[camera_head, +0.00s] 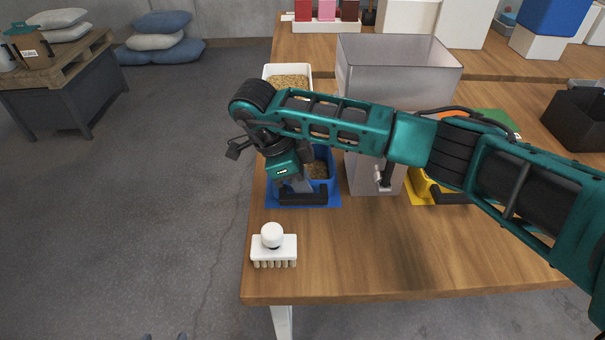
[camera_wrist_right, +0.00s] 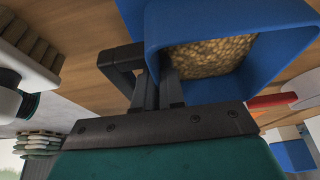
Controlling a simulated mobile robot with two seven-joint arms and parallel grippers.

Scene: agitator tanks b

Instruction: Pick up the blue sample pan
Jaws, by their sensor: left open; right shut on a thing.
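The blue sample pan (camera_head: 331,172) holds tan grain and is over a blue mat (camera_head: 334,201) near the left edge of the wooden table. I cannot tell whether it touches the mat. My right gripper (camera_head: 301,184) is above its near side, shut on the pan's black handle (camera_head: 303,197). In the right wrist view the fingers (camera_wrist_right: 168,92) are at the black handle (camera_wrist_right: 121,68), and the blue pan (camera_wrist_right: 285,18) shows with grain in it. My right arm hides part of the pan in the head view.
A white brush (camera_head: 274,249) stands on the table in front of the pan. A grey tank (camera_head: 400,75) stands close on the right, with a yellow pan (camera_head: 419,186) beyond it. A white bin of grain (camera_head: 288,72) is behind.

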